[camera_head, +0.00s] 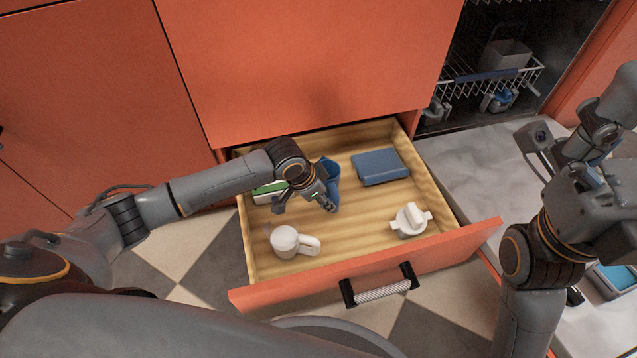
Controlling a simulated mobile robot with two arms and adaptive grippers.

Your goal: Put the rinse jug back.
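A white jug with a side handle (286,242) stands in the front left of the open drawer (352,222). I cannot tell for sure whether it is the rinse jug. A second white vessel with a raised top (410,220) stands at the drawer's front right. My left gripper (306,207) is over the drawer, behind the white jug, with its fingers apart and nothing seen between them. It partly hides a blue vessel-like object (329,178). My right arm (545,235) is folded at the right edge; its fingertips cannot be made out clearly.
A blue flat box (380,166) lies at the drawer's back right. A green and white item (269,190) lies at the back left. A wire rack (490,82) in the open cabinet holds containers. A blue-grey tray (612,281) sits on the pale right-hand surface. The drawer's centre is bare.

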